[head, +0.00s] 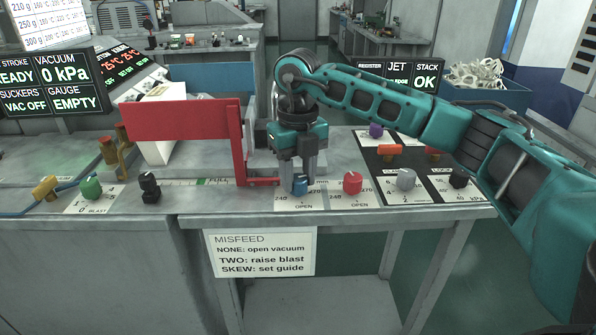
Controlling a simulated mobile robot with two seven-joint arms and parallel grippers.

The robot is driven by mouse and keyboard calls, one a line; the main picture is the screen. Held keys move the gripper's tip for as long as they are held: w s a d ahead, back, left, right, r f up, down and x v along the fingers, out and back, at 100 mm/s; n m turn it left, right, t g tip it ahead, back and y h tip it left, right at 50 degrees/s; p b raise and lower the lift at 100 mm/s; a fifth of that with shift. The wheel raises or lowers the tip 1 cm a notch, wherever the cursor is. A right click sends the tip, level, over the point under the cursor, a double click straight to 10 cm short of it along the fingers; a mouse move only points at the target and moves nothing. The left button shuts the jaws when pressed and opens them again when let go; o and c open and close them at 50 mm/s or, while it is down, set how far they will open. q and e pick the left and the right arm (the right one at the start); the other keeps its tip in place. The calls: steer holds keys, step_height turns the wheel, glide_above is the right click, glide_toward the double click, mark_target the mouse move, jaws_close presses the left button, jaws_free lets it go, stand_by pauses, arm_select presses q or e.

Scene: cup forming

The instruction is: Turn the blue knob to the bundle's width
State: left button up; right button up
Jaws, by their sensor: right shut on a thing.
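The blue knob (300,184) stands on a white scale plate (293,201) near the front edge of the bench. My right gripper (299,174) points straight down over it and is shut on the knob, one finger on each side. The teal right arm comes in from the right. A white bundle (157,150) stands partly hidden behind the red guide (184,122), to the left of the gripper. The knob's pointer and exact setting are too small to read. My left gripper is not in view.
A red knob (352,183) sits close to the right of the blue one, with a grey knob (405,179) and a black knob (459,179) beyond. The red guide's foot reaches close to my gripper's left side. A misfeed sign (260,253) hangs on the bench front.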

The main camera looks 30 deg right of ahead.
steer(key=n, duration=0.4)
steer(key=shift+r+n, duration=0.1)
steer(key=shift+n, duration=0.2)
steer(key=n, duration=0.3)
steer(key=shift+n, duration=0.4)
steer(key=n, duration=0.3)
steer(key=shift+n, duration=0.3)
steer(key=n, duration=0.4)
steer(key=shift+n, duration=0.3)
steer(key=o, duration=1)
steer(key=shift+o, duration=0.2)
